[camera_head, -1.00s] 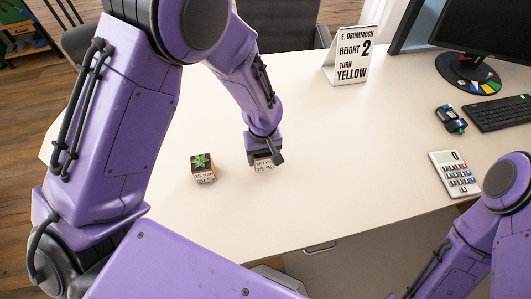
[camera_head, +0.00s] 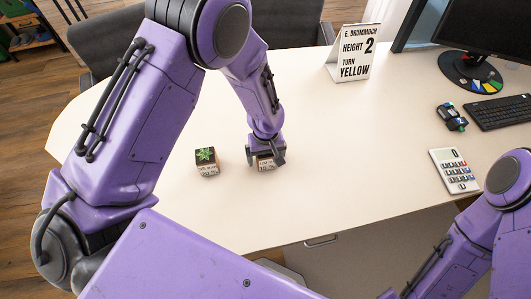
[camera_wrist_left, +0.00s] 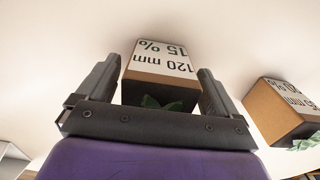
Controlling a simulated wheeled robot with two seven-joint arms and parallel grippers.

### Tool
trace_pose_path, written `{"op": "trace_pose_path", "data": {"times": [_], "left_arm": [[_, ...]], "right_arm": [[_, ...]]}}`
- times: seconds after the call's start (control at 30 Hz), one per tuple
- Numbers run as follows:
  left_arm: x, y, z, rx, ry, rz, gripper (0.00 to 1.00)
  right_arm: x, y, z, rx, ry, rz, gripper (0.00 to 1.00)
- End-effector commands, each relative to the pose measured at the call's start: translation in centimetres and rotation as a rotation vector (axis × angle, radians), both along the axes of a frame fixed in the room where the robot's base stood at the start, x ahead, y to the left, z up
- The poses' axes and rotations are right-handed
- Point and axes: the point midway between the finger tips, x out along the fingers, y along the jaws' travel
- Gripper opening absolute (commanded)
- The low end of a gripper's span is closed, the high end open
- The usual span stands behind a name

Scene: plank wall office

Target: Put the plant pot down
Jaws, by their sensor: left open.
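A small cube-shaped plant pot (camera_head: 266,164) with a printed label sits on the desk under my left gripper (camera_head: 265,158). In the left wrist view this pot (camera_wrist_left: 160,62) has brown sides, a white face reading "120 mm" and "15 %", and green leaves. It stands between the two fingers of the left gripper (camera_wrist_left: 158,90), with gaps visible at both sides; the fingers are open. In the head view the gripper hides most of its top. A second, similar potted plant (camera_head: 207,164) stands to the left on the desk, and in the wrist view it (camera_wrist_left: 280,108) is at the right. My right gripper is out of view.
The white desk (camera_head: 330,130) is clear around the pots. A calculator (camera_head: 455,170), keyboard (camera_head: 500,112), small dark object (camera_head: 452,117) and monitor (camera_head: 490,30) are at the right. Chairs stand behind the desk.

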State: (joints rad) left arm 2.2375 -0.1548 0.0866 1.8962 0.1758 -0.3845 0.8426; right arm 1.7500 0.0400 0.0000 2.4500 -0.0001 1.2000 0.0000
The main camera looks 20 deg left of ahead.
Motion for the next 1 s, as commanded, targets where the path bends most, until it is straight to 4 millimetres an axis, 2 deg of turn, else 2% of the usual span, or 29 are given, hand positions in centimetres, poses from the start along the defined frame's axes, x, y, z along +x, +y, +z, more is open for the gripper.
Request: {"op": "trace_pose_path", "data": {"times": [0.13, 0.4, 0.53, 0.67, 1.0], "left_arm": [[0.1, 0.0, 1.9, -0.001, -0.004, 0.000, 0.94], [0.1, 0.0, 8.8, -0.001, -0.006, 0.001, 0.94], [0.1, 0.0, 11.1, -0.001, -0.003, 0.000, 0.94], [0.0, 0.0, 12.1, -0.001, -0.001, 0.000, 0.94], [0.0, 0.0, 12.5, -0.001, 0.000, 0.000, 0.94]], "right_arm": [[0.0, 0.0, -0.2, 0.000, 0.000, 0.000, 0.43], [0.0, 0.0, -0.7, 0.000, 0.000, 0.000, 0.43], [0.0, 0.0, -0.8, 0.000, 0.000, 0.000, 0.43], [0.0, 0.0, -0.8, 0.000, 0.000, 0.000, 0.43], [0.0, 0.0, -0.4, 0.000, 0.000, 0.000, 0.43]]}}
